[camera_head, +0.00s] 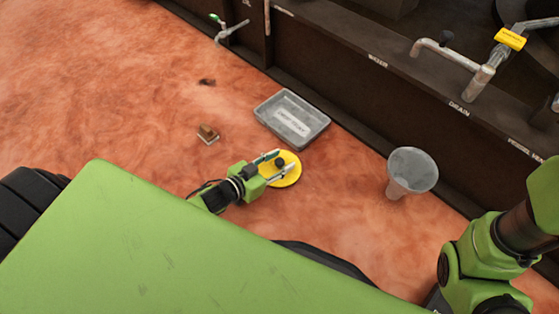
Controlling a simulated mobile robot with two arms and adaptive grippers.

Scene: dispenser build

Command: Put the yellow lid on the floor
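The yellow lid (290,178) is a round disc with a dark knob (279,163) on top, in the middle of the head view. It appears to lie flat at the reddish floor, though any small gap under it cannot be made out. My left gripper (284,160) reaches over the lid from the left. Its two fingers are spread, one on each side of the knob, and look slightly apart from it. Part of the lid is hidden by the fingers. My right arm shows at the lower right, but its gripper is out of view.
A grey rectangular tray (314,125) lies just behind the lid. A grey funnel-shaped container (412,165) stands to the right. A dark machine with pipes (445,52) borders the back.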

